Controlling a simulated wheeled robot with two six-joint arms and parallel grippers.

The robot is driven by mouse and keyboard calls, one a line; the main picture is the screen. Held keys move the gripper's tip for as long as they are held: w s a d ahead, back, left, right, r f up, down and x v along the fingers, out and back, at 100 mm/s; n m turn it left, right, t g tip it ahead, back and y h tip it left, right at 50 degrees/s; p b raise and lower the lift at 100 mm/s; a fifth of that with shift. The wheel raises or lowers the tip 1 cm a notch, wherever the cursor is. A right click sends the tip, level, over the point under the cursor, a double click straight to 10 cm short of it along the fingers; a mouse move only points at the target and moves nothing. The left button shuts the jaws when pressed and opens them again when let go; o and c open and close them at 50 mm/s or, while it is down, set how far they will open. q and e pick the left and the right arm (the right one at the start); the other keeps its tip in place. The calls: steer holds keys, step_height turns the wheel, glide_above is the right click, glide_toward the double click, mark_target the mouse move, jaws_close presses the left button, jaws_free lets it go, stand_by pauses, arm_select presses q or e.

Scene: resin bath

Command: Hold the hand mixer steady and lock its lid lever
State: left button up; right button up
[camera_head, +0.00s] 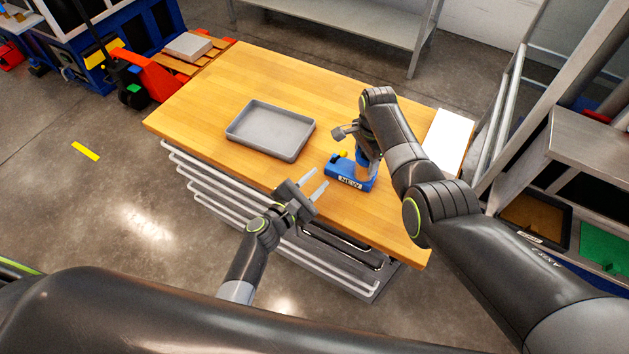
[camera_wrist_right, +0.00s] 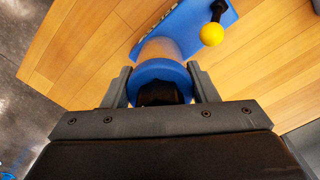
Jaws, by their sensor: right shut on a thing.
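The hand mixer is on the wooden table, with a blue base (camera_head: 348,178) labelled NEW and an upright body partly hidden behind my right arm. Its lever has a yellow knob (camera_head: 343,153), also visible in the right wrist view (camera_wrist_right: 212,34). My right gripper (camera_wrist_right: 165,85) is shut on the mixer's round body, one finger on each side of the blue rim (camera_wrist_right: 158,70). My left gripper (camera_head: 319,181) is open and empty, its two fingers apart, just left of and in front of the base.
A grey tray (camera_head: 270,130) lies on the table left of the mixer. A white flat item (camera_head: 449,137) lies at the right end, beyond my right arm. The left part of the tabletop is clear. A metal frame stands to the right.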

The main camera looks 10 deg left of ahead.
steer(key=o, duration=1.3)
steer(key=shift+o, duration=0.2)
